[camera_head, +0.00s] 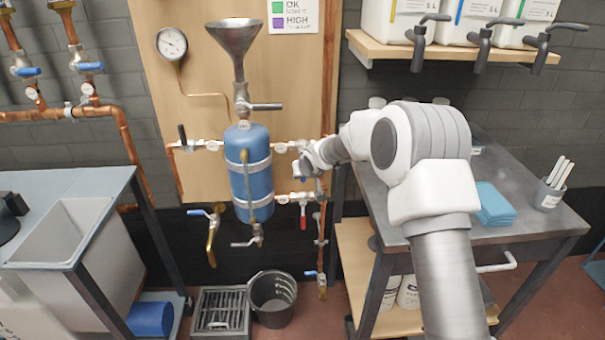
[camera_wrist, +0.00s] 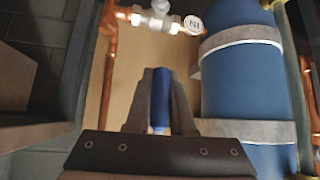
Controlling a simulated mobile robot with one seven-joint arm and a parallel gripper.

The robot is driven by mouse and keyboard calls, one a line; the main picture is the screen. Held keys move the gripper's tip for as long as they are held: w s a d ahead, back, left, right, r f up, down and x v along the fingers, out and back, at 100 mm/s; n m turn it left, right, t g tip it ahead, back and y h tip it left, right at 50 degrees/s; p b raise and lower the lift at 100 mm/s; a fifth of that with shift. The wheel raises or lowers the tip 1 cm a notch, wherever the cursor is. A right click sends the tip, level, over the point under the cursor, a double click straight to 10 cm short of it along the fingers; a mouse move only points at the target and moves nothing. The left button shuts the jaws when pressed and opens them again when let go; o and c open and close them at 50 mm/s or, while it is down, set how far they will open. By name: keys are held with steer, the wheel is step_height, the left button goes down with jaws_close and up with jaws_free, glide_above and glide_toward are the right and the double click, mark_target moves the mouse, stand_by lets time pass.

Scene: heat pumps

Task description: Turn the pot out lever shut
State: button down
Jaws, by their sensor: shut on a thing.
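The blue pot (camera_head: 248,172) is strapped upright to the wooden board, and its blue side (camera_wrist: 243,90) fills the right of the wrist view. My gripper (camera_head: 303,172) is just right of the pot. In the wrist view its two fingers (camera_wrist: 160,100) are shut on a blue lever (camera_wrist: 161,90). In the head view only a small bit of blue shows at the fingertips. Which valve this lever belongs to is hidden there. A white valve (camera_wrist: 155,18) and a round tag (camera_wrist: 193,25) show above the lever in the wrist view.
A red lever (camera_head: 303,215) hangs on the lower right pipe. Blue levers sit on pipes at the left and bottom. A black bucket (camera_head: 272,297) and floor grate (camera_head: 220,312) lie below the pot. The metal table (camera_head: 520,215) stands at right, under my arm.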

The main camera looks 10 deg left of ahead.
steer(key=shift+a, duration=0.1)
steer(key=c, duration=0.8)
jaws_free()
steer(key=p+v, duration=0.3)
steer(key=v, duration=1.4)
steer(key=shift+s+p, duration=0.2)
steer(key=shift+p, duration=0.15)
steer(key=shift+r, duration=0.1)
